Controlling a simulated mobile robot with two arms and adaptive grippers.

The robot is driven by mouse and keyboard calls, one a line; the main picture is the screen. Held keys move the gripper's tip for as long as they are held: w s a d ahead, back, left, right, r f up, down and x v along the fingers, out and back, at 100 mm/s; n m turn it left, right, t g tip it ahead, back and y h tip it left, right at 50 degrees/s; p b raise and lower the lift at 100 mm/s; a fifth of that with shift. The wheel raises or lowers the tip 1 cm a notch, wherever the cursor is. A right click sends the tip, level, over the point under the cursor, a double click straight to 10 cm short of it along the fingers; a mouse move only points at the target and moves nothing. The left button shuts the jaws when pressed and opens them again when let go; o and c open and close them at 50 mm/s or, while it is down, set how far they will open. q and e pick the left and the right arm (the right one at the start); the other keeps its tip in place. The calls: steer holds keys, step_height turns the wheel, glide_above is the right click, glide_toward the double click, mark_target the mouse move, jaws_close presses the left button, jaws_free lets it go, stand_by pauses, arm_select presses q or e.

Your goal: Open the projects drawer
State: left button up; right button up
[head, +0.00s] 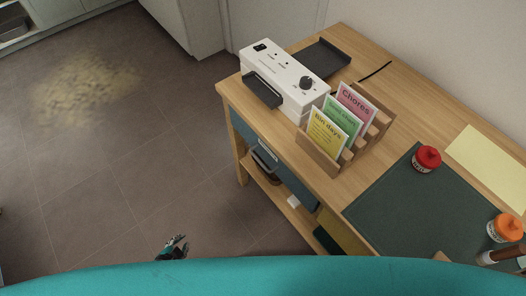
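The wooden desk (315,172) has blue drawer fronts (298,188) along its near side, seen steeply from above. A yellow front (342,233) shows further right, partly cut off by my body. I cannot read any drawer label, so I cannot tell which one is the projects drawer. No drawer visibly stands out from the desk. My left gripper (184,244) is low over the floor, left of the desk and well apart from it. Its small fingers look spread, with nothing between them. My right gripper is not in view.
On the desk are a white device (285,80), a dark tray (321,57), a wooden card rack (318,154), a green mat (400,215), a red-capped jar (427,159) and an orange-capped jar (505,228). A lower shelf (285,205) holds items.

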mark_target(263, 164)
arm_select(q)
steer(key=w+d+r+m+t+h, duration=0.25)
steer(key=w+r+m, duration=0.25)
steer(key=w+r, duration=0.35)
steer(key=s+d+r+m+g+h+b, duration=0.1)
steer(key=d+r+m+h, duration=0.3)
steer(key=d+r+m, duration=0.45)
steer(key=d+r+m+h, duration=0.5)
steer(key=r, duration=0.6)
steer(key=x, duration=1.6)
steer(key=shift+w+d+f+p, duration=0.2)
steer(key=shift+w+f+p, duration=0.1)
steer(key=shift+w+p, duration=0.05)
jaws_close()
